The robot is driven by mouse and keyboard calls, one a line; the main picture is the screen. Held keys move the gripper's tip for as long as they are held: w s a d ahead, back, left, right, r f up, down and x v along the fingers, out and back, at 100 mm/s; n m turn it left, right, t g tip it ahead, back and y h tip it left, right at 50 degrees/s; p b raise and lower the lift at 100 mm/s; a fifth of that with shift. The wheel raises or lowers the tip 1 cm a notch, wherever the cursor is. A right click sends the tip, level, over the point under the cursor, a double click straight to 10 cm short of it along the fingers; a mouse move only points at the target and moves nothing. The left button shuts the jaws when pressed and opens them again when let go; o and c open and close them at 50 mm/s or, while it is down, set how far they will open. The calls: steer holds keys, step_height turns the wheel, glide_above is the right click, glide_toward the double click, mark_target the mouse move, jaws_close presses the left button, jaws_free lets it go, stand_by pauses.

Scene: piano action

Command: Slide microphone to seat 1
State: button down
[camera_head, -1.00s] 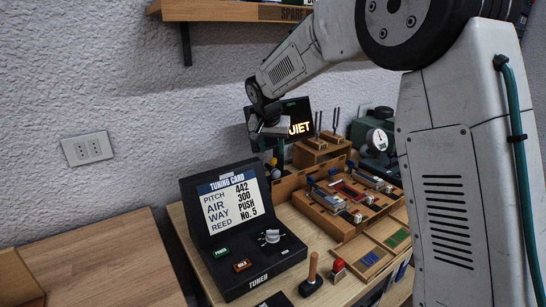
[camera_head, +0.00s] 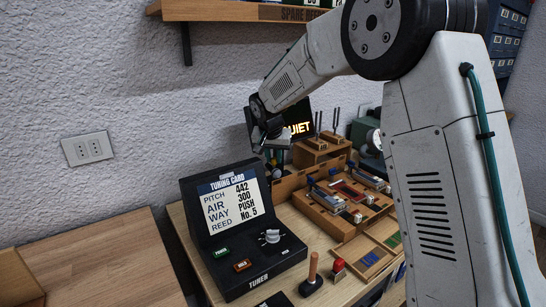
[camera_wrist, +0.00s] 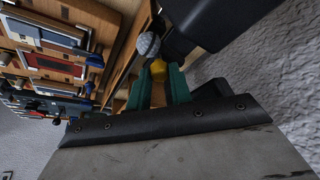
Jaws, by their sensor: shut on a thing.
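The microphone (camera_wrist: 148,44) has a round silver mesh head and a yellow part just below it. In the wrist view it lies between the teal fingertips of my gripper (camera_wrist: 158,86), which is shut on it. In the head view my gripper (camera_head: 271,153) is behind the tuner, at the left end of the wooden action bench (camera_head: 287,187). There the microphone is small and mostly hidden by the gripper. I cannot make out a label for seat 1 in either view.
The black tuner (camera_head: 232,255) with its open card lid stands in front and left of my gripper. A lit "QUIET" sign (camera_head: 300,129) and a wooden block with tuning forks (camera_head: 318,151) stand close behind and right. Reed parts fill the bench tray (camera_head: 333,226).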

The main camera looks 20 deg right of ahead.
steer(key=w+d, duration=0.3)
steer(key=d, duration=0.6)
steer(key=shift+d, duration=0.4)
steer(key=c, duration=1.3)
jaws_free()
steer(key=shift+o, duration=0.2)
steer(key=v, duration=0.7)
steer(key=shift+r, duration=0.35)
steer(key=shift+s, duration=0.1)
